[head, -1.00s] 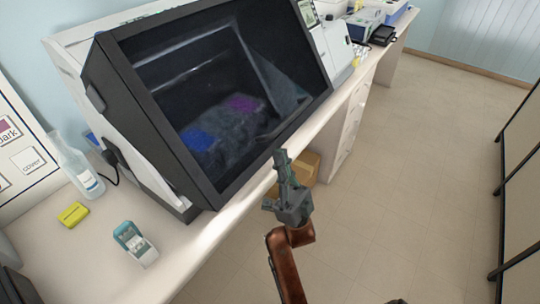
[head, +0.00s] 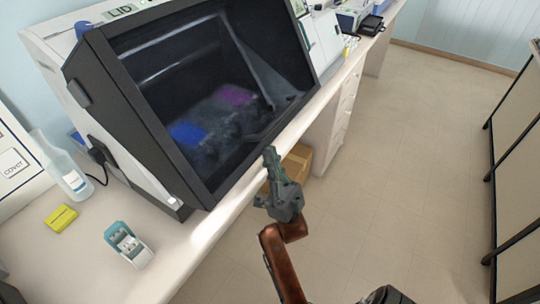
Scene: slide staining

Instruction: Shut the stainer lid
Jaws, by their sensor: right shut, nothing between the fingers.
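The stainer (head: 142,172) is a large white and dark machine on the bench at the left. Its lid (head: 152,122) is a dark-framed, see-through panel slanting across the front. Blue and purple patches show dimly through it. The lid looks down over the front, but I cannot tell whether it is fully shut. My right gripper (head: 270,158) is shut and empty, pointing up in front of the lid's lower right edge. I cannot tell whether its tips touch the lid. My left gripper is not in view.
A clear bottle (head: 68,175), a yellow block (head: 61,218) and a teal and white holder (head: 128,244) stand on the bench (head: 195,262), left of the stainer. A cardboard box (head: 297,166) sits under the bench. More equipment stands at the back.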

